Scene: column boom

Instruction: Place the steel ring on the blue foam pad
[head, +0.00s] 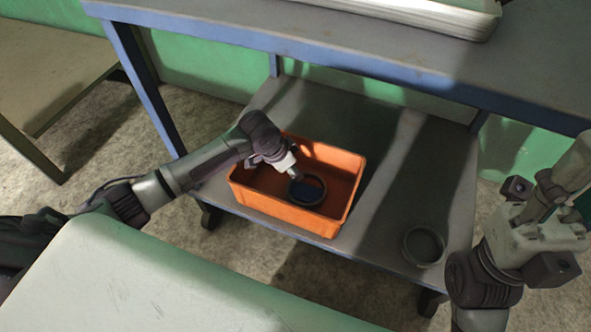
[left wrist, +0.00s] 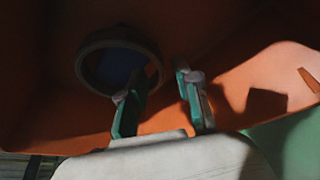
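A dark grey steel ring (head: 325,189) is inside an orange crate (head: 265,205) on the lower shelf. Blue, likely the foam pad (head: 308,192), shows through the ring's opening. In the left wrist view the ring (left wrist: 86,72) is again seen with the blue pad (left wrist: 118,66) inside it. My left gripper (head: 296,176) reaches down into the crate at the ring's upper left. Its green fingers (left wrist: 160,95) are apart, by the ring's near right rim. Whether they touch it I cannot tell. My right gripper (head: 570,190) is at the right edge, away from the crate; its finger opening is unclear.
A second round grey ring-like item (head: 424,263) lies on the shelf (head: 385,215) near its front right edge. The blue-edged tabletop (head: 330,35) overhangs the shelf's back. Shelf between crate and second item is clear.

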